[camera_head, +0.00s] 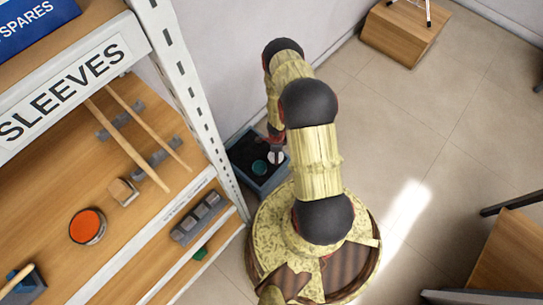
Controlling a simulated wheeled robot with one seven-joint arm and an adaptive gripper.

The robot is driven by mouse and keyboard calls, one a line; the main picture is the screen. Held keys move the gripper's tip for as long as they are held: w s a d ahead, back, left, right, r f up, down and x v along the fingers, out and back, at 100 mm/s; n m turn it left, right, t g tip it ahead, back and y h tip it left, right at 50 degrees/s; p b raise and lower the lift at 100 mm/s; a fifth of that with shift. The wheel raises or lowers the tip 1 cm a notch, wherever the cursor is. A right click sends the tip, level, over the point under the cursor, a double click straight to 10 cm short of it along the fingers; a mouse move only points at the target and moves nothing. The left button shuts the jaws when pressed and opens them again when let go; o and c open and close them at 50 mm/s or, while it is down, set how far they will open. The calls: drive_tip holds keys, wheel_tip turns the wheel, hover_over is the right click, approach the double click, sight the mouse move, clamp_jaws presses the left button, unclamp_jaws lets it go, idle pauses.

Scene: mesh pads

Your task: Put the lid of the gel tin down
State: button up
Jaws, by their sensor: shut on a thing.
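My gripper (275,143) hangs over a blue-grey bin on the floor and is partly hidden by my arm. It is shut on a small pale round piece (277,158), which looks like the lid. A teal round thing (260,167) lies in the bin just left of the pale piece. A round tin with an orange top or filling (88,227) stands on the wooden shelf at left. I cannot tell for sure which of the two round things is the gel tin, nor whether the lid touches the bin floor.
The blue-grey bin (241,150) has a dark inside and stands close beside the shelf's white upright (182,80). Open floor lies at right.

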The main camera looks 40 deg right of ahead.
sight(272, 155)
drive_tip(key=shift+w+f+b, duration=0.35)
drive_tip(key=shift+w+f, duration=0.5)
drive_tip(key=shift+f, duration=0.15)
drive_tip(key=shift+w+f+b, duration=0.35)
drive_tip(key=shift+w+f, duration=0.45)
drive_tip(key=shift+f, duration=0.2)
drive_tip(key=shift+w+d+f+b, duration=0.1)
drive_tip(key=shift+f+b, duration=0.55)
drive_tip(key=shift+f, duration=0.85)
drive_tip(key=shift+f, duration=0.1)
drive_tip(key=o, duration=0.9)
wheel_tip(272, 155, up, 12)
drive_tip(key=p, duration=0.5)
